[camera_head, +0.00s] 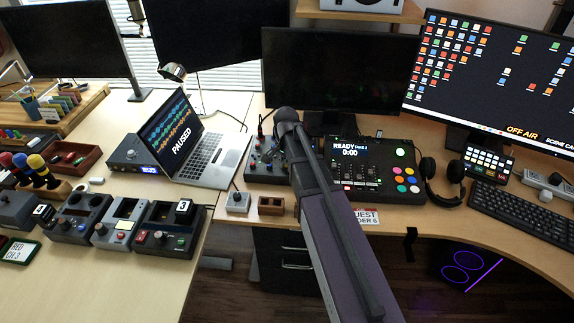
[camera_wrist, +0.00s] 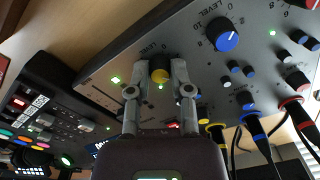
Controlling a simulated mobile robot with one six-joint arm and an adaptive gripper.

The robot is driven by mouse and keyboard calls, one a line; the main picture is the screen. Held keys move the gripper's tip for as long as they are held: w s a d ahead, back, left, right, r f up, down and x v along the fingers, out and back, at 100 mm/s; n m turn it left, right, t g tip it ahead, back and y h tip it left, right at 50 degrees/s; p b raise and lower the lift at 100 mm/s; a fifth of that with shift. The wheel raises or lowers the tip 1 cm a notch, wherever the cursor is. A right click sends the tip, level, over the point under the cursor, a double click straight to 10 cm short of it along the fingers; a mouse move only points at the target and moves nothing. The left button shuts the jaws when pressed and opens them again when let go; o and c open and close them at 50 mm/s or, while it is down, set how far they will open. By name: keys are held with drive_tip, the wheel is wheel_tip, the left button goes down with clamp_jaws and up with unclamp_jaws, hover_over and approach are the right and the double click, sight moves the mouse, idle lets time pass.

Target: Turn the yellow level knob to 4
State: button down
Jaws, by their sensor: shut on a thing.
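The yellow level knob (camera_wrist: 160,75), a dark knob with a yellow lower part, is on the grey mixer panel (camera_wrist: 190,25) in the wrist view. My gripper (camera_wrist: 159,65) is shut on it, with one finger on each side. LEVEL lettering shows beside the knob, but its pointer and most scale numbers are hidden or too small to read. In the head view the mixer (camera_head: 265,168) stands on the desk, partly hidden behind my arm. The yellow knob and my fingertips cannot be made out there.
A blue level knob (camera_wrist: 222,36) sits right of the yellow one, with smaller knobs around. Yellow, blue (camera_wrist: 254,129) and red (camera_wrist: 297,112) plugs with cables stand close by. A laptop (camera_head: 190,148) is left of the mixer; a console with coloured buttons (camera_head: 402,178) is right.

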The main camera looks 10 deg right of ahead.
drive_tip(key=shift+s+m, duration=0.15)
drive_tip(key=shift+m, duration=0.75)
drive_tip(key=c, duration=0.5)
unclamp_jaws()
drive_tip(key=shift+c, duration=0.2)
drive_tip(key=shift+r, duration=0.1)
